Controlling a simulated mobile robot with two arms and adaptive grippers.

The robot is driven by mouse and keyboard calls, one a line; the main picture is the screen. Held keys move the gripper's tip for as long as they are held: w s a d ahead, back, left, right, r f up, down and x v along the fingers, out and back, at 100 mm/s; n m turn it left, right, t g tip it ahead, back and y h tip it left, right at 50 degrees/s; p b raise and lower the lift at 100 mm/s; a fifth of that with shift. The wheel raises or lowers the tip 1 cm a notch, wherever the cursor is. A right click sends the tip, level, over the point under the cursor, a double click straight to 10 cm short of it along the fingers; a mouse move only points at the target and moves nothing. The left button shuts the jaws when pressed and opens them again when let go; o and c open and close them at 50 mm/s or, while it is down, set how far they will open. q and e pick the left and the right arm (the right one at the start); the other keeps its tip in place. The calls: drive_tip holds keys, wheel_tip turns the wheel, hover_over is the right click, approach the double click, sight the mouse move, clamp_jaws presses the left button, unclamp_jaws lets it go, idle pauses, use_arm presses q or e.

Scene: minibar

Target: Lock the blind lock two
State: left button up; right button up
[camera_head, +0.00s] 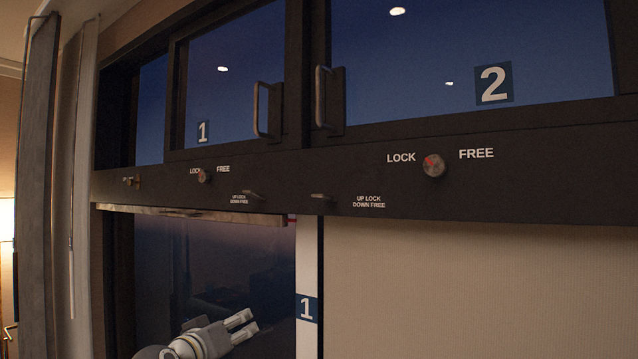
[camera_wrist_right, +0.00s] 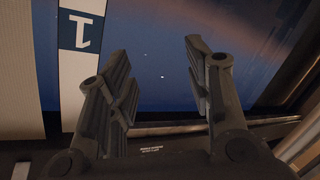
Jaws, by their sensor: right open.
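The small lever of blind lock two (camera_head: 320,197) sits on the lower edge of the dark frame, left of an "UP LOCK DOWN FREE" label (camera_head: 369,202). It looks roughly level, and I cannot tell whether it is up or down. The pale ribbed panel (camera_head: 480,290), seemingly blind two, hangs below on the right. My right gripper (camera_head: 251,321) is open and empty, below and left of the lever, and apart from it. Its two spread fingers also show in the right wrist view (camera_wrist_right: 158,58). My left gripper is out of view.
Another lever (camera_head: 253,195) is just left. Lock knobs for window one (camera_head: 203,176) and window two (camera_head: 433,166) are above, with two handles (camera_head: 262,110) (camera_head: 322,98). A rail (camera_head: 190,214) juts out above my gripper. A "1" label (camera_head: 307,308) is beside it.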

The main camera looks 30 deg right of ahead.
drive_tip(key=s+d+r+m+g+h+p, duration=0.1)
drive_tip(key=s+r+m, duration=0.25)
drive_tip(key=r, duration=0.55)
drive_tip(key=s+r+m+g+h, duration=0.1)
drive_tip(key=s+r+m+h, duration=0.1)
drive_tip(key=s+r, duration=0.5)
drive_tip(key=m+g+h+p, duration=0.1)
drive_tip(key=m+g, duration=0.1)
drive_tip(key=m, duration=0.2)
approach(317, 196)
drive_tip(key=p+x, duration=0.5)
drive_tip(key=x, duration=0.5)
drive_tip(key=shift+r+p, duration=0.1)
drive_tip(key=shift+p, duration=0.2)
drive_tip(key=shift+w+d, duration=0.1)
drive_tip(key=shift+d, duration=0.2)
drive_tip(key=shift+w+d+f, duration=0.2)
